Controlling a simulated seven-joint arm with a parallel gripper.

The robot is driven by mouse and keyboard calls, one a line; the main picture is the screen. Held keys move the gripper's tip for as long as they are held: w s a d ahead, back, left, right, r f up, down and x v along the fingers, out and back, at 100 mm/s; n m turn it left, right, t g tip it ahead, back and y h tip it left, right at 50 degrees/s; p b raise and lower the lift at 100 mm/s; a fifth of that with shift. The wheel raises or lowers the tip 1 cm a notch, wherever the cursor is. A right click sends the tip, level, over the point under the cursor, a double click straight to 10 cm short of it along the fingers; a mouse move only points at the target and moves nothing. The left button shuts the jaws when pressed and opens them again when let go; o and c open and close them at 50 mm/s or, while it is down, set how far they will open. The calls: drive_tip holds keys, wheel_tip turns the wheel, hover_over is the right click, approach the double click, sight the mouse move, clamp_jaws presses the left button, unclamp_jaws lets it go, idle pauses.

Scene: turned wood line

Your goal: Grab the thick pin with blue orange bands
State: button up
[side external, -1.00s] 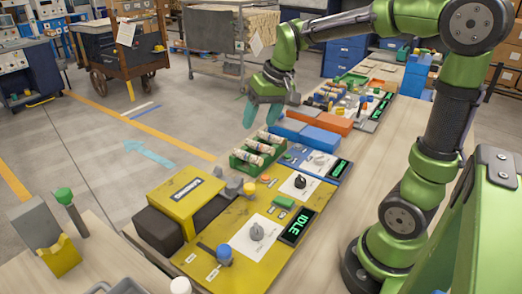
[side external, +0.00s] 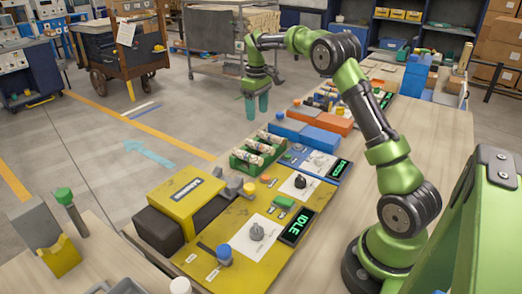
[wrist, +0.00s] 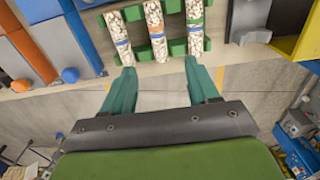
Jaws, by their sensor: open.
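Three speckled, banded pins lie side by side in a green rack (side external: 239,164). I cannot tell for certain which is the thick blue-orange one. My gripper (side external: 257,112) hangs fingers-down in the air beyond the rack, apart from the pins. In the wrist view my gripper (wrist: 162,82) is open and empty, its teal fingers spread below the pin ends.
A yellow machine panel (side external: 225,245) stands in front of the rack, with a blue panel (side external: 318,160) beside it. Blue and orange blocks (side external: 320,138) stand behind on the bench. Open floor (side external: 180,130) lies left of the rack.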

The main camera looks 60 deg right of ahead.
hover_over(259, 143)
drive_tip(key=f, duration=0.7)
drive_tip(key=shift+w+a+f, duration=0.1)
drive_tip(key=shift+w+a, duration=0.05)
drive_tip(key=shift+a, duration=0.05)
drive_tip(key=shift+d+f, duration=0.2)
drive_tip(key=shift+f, duration=2.5)
drive_tip(key=shift+c, duration=0.2)
clamp_jaws()
drive_tip(key=shift+r, duration=0.15)
